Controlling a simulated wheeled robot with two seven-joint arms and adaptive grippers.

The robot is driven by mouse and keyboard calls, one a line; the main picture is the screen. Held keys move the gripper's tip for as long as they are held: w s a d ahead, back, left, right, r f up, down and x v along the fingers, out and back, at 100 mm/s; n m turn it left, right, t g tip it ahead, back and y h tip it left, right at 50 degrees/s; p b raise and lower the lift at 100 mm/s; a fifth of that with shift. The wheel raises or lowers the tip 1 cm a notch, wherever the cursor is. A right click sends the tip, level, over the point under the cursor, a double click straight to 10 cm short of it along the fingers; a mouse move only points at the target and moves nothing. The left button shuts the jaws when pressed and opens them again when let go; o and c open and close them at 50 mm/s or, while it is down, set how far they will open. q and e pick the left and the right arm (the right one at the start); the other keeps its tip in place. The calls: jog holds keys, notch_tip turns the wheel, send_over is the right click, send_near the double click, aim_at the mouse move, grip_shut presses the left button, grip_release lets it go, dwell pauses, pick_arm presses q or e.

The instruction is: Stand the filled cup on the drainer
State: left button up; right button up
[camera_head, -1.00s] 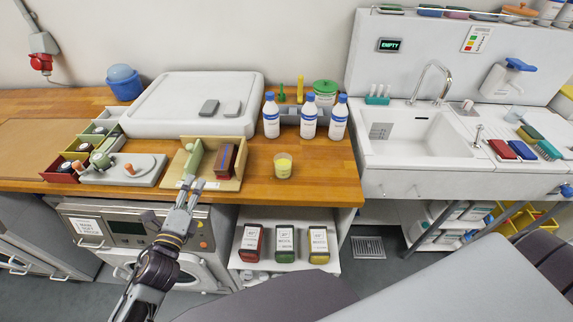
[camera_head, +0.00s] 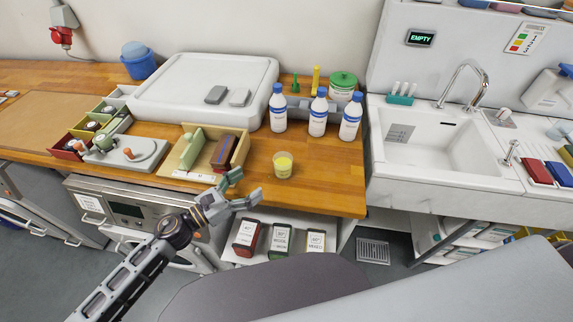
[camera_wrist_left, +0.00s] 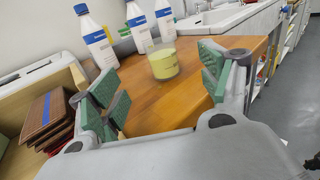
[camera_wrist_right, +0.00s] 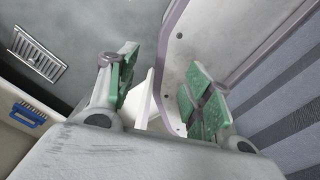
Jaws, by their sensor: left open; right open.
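The filled cup (camera_head: 283,167) is a clear cup with yellow contents, upright on the wooden counter near its front edge. It also shows in the left wrist view (camera_wrist_left: 163,62), ahead of and between the spread fingers. My left gripper (camera_head: 246,187) is open and empty, just in front of the counter edge, to the lower left of the cup and apart from it. My right gripper (camera_wrist_right: 165,95) is open with nothing between its fingers, low beside a grey panel. The white sink unit (camera_head: 400,196) stands at right; I cannot tell which part is the drainer.
Several blue-capped white bottles (camera_head: 318,114) stand behind the cup. A wooden box (camera_head: 190,176) with dark red contents is left of it. A tap (camera_head: 467,85) rises behind the sink basin. A floor grate (camera_head: 373,250) lies below.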

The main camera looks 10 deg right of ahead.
aim_at(275, 166)
pick_arm(q)
jog(key=shift+w+d, duration=0.2)
jog(key=shift+d, duration=0.05)
jog(key=p+x, duration=0.1)
jog(key=x, duration=0.4)
jog(key=shift+w+d+r+p, duration=0.15)
jog(key=shift+d+p, duration=0.15)
jog(key=shift+p, duration=0.1)
jog(key=shift+x, duration=1.1)
pick_arm(e)
jog(key=shift+s+a+r, duration=0.1)
jog(key=shift+a+r, duration=0.1)
jog(key=shift+r, duration=0.35)
jog(key=shift+s+a+r, duration=0.1)
jog(key=shift+a+r, duration=0.05)
jog(key=shift+r, duration=0.4)
jog(key=shift+a, duration=0.2)
pick_arm(q)
jog(key=shift+d+p, duration=0.15)
jog(key=shift+p, duration=0.15)
pick_arm(e)
jog(key=shift+a+r, duration=0.1)
jog(key=shift+a, duration=0.05)
